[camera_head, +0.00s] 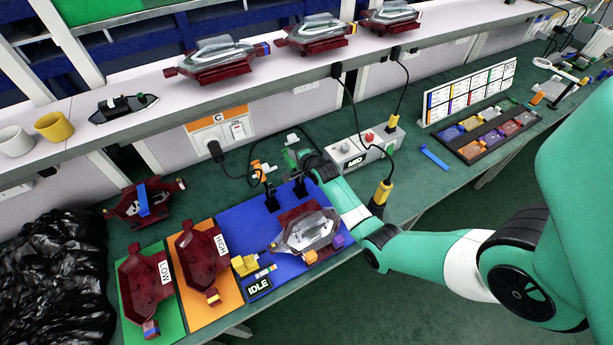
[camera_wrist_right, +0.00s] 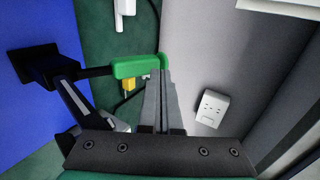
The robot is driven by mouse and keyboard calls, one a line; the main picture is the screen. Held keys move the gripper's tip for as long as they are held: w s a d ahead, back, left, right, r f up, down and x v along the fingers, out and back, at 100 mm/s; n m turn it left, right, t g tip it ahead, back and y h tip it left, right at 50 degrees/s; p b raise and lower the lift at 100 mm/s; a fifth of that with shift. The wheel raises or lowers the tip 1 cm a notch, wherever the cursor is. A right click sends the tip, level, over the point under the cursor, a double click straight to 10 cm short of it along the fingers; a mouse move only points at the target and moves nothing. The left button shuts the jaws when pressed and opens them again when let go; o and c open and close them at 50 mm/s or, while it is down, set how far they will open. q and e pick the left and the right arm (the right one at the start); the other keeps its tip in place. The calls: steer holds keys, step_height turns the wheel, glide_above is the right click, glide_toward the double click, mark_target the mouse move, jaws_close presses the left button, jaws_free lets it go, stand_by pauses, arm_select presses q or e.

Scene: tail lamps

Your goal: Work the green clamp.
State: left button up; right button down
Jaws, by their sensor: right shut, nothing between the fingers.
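The green clamp (camera_head: 291,159) stands at the back edge of the blue mat. In the right wrist view, its green handle (camera_wrist_right: 137,67) sticks out sideways from a black and grey linkage, with a black base at the left. My right gripper (camera_wrist_right: 165,78) is shut and empty, its fingertips right beside the handle's end; I cannot tell whether they touch. In the head view, my right gripper (camera_head: 304,157) is at the clamp, partly hiding it. A clear and dark red tail lamp (camera_head: 308,232) lies on the blue mat in front. My left gripper is not in view.
An orange clamp (camera_head: 257,170) stands just left of the green one. A control box (camera_head: 352,148) with buttons and cables is to the right. Dark red housings lie on the green mat (camera_head: 170,330) and orange mat (camera_head: 232,308). A shelf (camera_head: 150,95) runs behind.

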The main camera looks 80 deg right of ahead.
steer(key=shift+s+a+f, duration=0.1)
steer(key=shift+s+f, duration=0.1)
steer(key=shift+f, duration=0.4)
steer(key=shift+s+a+f, duration=0.1)
steer(key=shift+s+f, duration=0.05)
steer(key=shift+f, duration=0.4)
steer(key=r+p, duration=0.6)
steer(key=shift+s+a, duration=0.1)
steer(key=shift+a, duration=0.15)
step_height(320, 180, up, 9)
steer(key=p, duration=0.3)
glide_above(295, 167)
steer(key=s+a, duration=0.4)
steer(key=shift+w+d+f, duration=0.1)
steer(key=shift+w+f, duration=0.1)
